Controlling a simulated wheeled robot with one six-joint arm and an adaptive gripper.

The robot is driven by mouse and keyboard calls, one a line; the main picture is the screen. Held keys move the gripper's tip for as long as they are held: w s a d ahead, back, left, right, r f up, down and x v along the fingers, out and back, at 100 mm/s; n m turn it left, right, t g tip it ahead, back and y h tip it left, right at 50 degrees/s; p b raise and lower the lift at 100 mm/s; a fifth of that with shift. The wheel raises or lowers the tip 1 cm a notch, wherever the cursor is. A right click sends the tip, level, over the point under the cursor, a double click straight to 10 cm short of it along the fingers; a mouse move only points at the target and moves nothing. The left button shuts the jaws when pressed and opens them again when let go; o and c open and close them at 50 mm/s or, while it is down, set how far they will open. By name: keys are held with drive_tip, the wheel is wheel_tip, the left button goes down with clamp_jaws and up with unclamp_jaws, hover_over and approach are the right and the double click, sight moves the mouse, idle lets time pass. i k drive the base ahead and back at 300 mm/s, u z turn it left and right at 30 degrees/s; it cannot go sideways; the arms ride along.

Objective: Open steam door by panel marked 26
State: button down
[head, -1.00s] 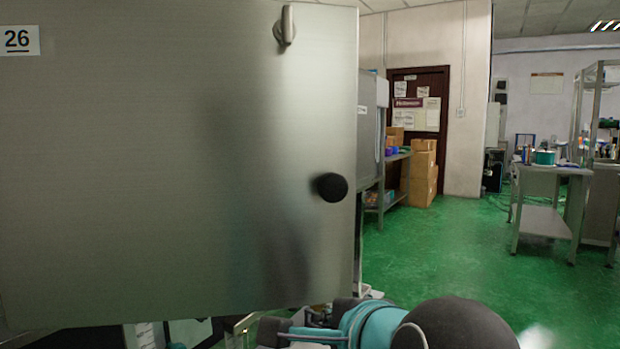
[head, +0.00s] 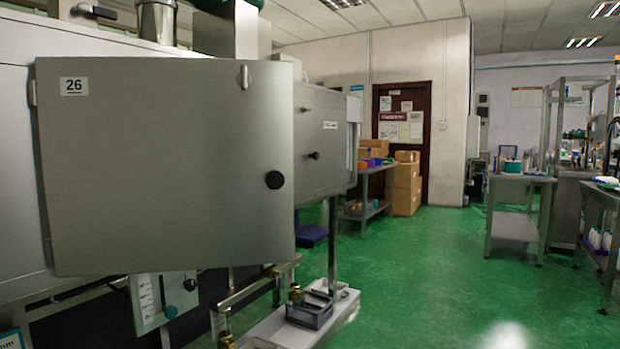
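The steam door (head: 165,180) is a large brushed-metal panel at the left of the head view. A white label marked 26 (head: 74,86) is at its upper left. A round black knob (head: 274,180) sits near its right edge, and a small metal latch (head: 244,77) is at its top right. The door appears swung out at an angle from the machine body (head: 18,180) behind it. What lies behind the door is hidden. My gripper is not in view.
A second metal cabinet (head: 320,140) with a small black knob stands behind the door to the right. Below are pipes and a white ledge with a grey bin (head: 310,312). A metal table (head: 518,182) stands at right. The green floor (head: 420,280) is clear in the middle.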

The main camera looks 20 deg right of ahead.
sight(149, 164)
drive_tip(key=z, duration=1.95)
drive_tip(key=i, duration=1.55)
drive_tip(key=u, duration=2.1)
